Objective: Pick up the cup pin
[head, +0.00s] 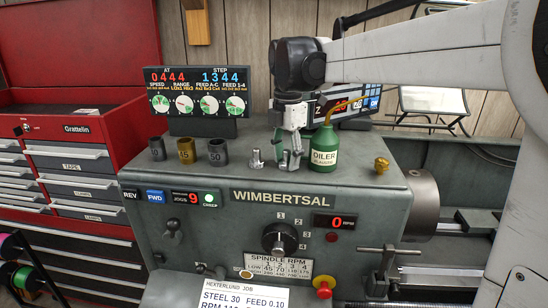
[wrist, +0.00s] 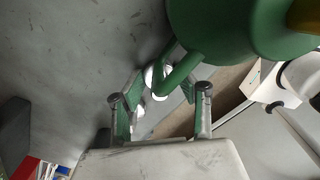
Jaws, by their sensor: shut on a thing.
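My gripper (head: 291,160) points down at the top of the grey lathe headstock (head: 230,172), just left of the green oiler. A separate silver pin (head: 256,161) stands upright to the left of my gripper. A brass pin (head: 381,165) stands at the right.
The green oiler (head: 324,153) is very close to my gripper; its body (wrist: 235,28) fills the wrist view's top right. Dark, brass (head: 186,150) and grey (head: 218,152) cups stand left. The readout panel (head: 198,92) rises behind them.

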